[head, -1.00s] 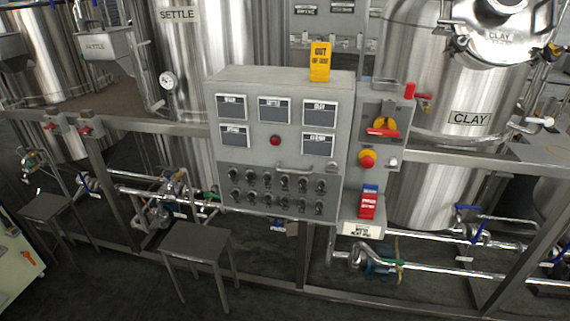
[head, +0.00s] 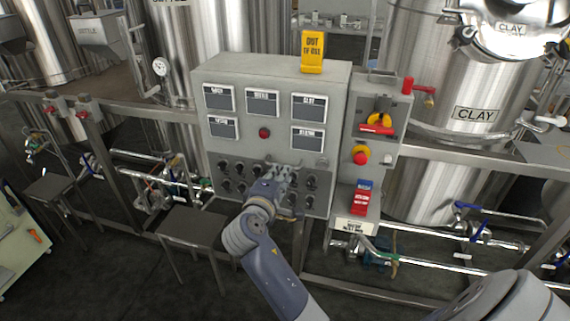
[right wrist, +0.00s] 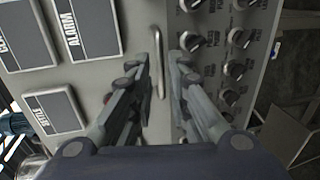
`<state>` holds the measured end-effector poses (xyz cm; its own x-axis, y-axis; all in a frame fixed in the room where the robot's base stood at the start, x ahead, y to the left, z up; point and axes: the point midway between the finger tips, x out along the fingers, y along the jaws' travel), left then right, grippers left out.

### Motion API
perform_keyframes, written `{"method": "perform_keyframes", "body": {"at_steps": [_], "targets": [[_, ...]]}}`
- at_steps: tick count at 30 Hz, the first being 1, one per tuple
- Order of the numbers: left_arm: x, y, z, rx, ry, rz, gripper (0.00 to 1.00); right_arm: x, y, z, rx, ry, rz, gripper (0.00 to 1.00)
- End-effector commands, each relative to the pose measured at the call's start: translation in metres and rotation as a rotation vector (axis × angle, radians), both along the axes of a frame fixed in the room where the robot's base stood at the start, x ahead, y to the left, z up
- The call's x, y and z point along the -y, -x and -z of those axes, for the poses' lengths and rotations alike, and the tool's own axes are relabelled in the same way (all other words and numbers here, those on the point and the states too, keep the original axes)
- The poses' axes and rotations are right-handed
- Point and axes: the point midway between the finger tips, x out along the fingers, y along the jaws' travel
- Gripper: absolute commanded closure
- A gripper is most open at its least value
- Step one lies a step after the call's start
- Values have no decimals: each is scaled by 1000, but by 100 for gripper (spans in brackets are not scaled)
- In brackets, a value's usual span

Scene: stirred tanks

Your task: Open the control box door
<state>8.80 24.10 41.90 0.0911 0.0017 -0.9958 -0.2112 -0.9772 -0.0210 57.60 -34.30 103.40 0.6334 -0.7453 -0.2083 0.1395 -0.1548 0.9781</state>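The grey control box (head: 219,151) stands in the middle of the head view with its door shut flat. Its front has several label plates, a red lamp and rows of black knobs. My right gripper (head: 280,172) is in front of the lower half of the box and covers the handle in the head view. In the right wrist view the metal bar handle (right wrist: 159,78) shows between the two fingers of the right gripper (right wrist: 165,55). The fingers are open, one on each side of the handle; contact cannot be told. My left gripper is not in view.
A side panel with a red emergency button (head: 361,156) and a red-handled switch adjoins the box's right side. A small stool (head: 193,227) stands in front at lower left. Rails and pipes run behind.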

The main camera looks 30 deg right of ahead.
Motion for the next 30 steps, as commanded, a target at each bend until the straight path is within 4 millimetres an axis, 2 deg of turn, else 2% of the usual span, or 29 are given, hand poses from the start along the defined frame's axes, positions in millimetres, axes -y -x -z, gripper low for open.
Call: {"method": "perform_keyframes", "body": {"at_steps": [4, 11, 21, 24, 30], "targets": [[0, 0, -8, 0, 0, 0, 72, 22, -18, 4, -1, 2, 2, 83], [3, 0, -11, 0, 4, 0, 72, 40, -34, 11, -1, 0, -1, 83], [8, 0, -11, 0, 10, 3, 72, 43, -37, 13, 0, -2, -2, 83], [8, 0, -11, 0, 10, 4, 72, 43, -37, 13, 0, -2, -2, 100], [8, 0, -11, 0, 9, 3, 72, 43, -37, 13, 0, -2, -2, 100]]}}
